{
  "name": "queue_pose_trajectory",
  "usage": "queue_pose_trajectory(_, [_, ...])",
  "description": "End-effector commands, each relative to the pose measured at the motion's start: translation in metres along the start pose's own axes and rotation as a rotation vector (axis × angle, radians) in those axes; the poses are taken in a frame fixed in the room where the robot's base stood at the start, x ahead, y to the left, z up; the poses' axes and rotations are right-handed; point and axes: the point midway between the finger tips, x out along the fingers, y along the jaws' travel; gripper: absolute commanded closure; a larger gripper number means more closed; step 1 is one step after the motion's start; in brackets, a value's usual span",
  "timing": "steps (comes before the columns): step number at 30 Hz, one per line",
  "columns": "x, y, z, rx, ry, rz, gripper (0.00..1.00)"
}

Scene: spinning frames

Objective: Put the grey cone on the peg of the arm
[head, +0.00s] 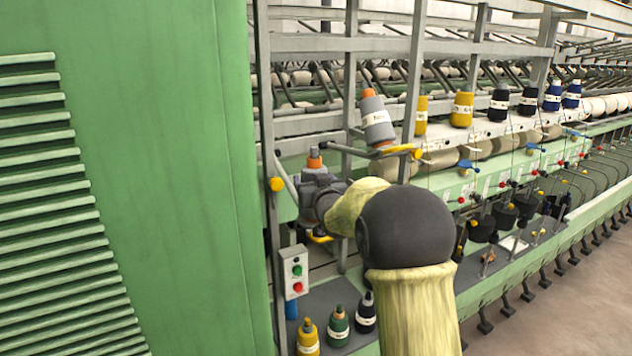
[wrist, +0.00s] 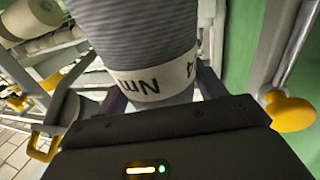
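My gripper (head: 314,182) is at the left end of the machine, in front of the steel posts. It appears shut on a grey cone (wrist: 140,45), whose orange tip (head: 314,158) points up in the head view. In the wrist view the grey cone fills the top, with its "Nm" label close to the fingers and upside down. A bar with a yellow knob (head: 277,184) is at its left; the knob also shows in the wrist view (wrist: 290,110). The peg is hidden, so I cannot tell whether the cone touches it. A second grey cone (head: 377,121) leans, tilted, above a yellow-ended bar (head: 400,152).
A green cabinet (head: 170,180) closes off the left. A button box (head: 295,272) stands below my gripper. Yellow (head: 307,338), green (head: 338,325) and black (head: 365,312) cones stand on the shelf below. More coloured cones (head: 499,102) line the machine at right. The aisle floor (head: 570,300) is clear.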

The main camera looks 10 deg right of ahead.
Motion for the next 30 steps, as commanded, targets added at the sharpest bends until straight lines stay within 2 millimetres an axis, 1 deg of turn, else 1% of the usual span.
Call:
queue_pose_trajectory(1, [0.000,0.000,-0.002,0.000,0.003,0.000,0.20])
queue_pose_trajectory(3, [0.000,0.000,-0.001,0.000,0.002,0.000,0.08])
queue_pose_trajectory(11, [0.001,-0.011,0.002,0.000,-0.004,-0.015,0.08])
queue_pose_trajectory(16, [-0.006,-0.011,0.002,0.000,-0.002,-0.015,0.08])
queue_pose_trajectory(20, [-0.020,-0.008,0.003,0.000,-0.001,-0.011,0.08])
queue_pose_trajectory(30, [-0.073,-0.004,0.003,0.000,0.002,-0.005,0.08])
